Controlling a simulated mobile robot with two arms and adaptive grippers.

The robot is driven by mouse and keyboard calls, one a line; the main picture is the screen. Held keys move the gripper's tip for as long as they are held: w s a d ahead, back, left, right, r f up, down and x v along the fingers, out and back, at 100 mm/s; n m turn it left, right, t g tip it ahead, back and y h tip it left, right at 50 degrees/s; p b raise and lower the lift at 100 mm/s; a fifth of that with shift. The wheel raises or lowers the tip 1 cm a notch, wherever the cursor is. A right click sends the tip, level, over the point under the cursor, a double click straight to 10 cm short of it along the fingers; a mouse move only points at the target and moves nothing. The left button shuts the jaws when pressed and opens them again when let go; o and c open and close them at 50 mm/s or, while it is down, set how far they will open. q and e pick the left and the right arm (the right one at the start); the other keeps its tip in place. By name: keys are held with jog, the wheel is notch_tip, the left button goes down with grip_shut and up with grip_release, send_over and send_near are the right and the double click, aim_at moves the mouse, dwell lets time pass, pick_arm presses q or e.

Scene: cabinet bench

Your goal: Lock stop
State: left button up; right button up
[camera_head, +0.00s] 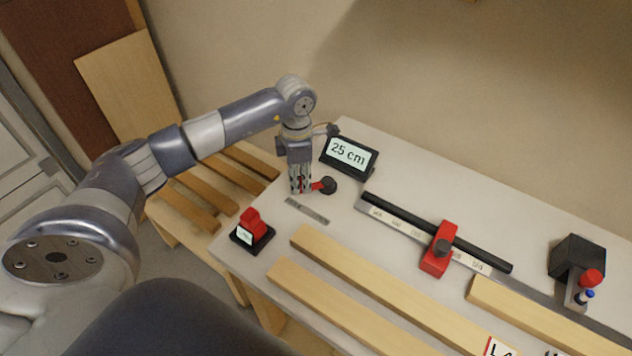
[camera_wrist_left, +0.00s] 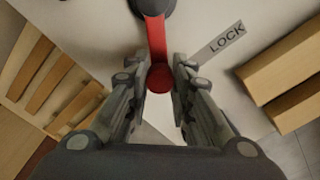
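A red lever (camera_head: 319,186) on a round black pivot (camera_head: 329,185) stands on the bench, beside a label strip (camera_head: 307,210). In the left wrist view the lever (camera_wrist_left: 156,40) runs down between the fingers, and the label (camera_wrist_left: 222,42) reads LOCK. My left gripper (camera_head: 301,188) points down at the lever. Its open fingers (camera_wrist_left: 160,72) stand either side of the lever's round end, with small gaps showing. The red stop block (camera_head: 435,262) with a dark knob sits across the marked rail (camera_head: 390,222). My right gripper is not in view.
A display (camera_head: 349,154) reading 25 cm stands just behind the gripper. A red device on a black base (camera_head: 252,232) is near the left edge. Wooden bars (camera_head: 370,285) lie in front of the rail. A black box (camera_head: 577,257) is at the right.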

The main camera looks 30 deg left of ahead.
pick_arm(q)
jog(key=shift+s+d, duration=0.55)
jog(key=shift+d, duration=0.5)
jog(key=shift+s+d, duration=0.3)
jog(key=shift+d, duration=0.6)
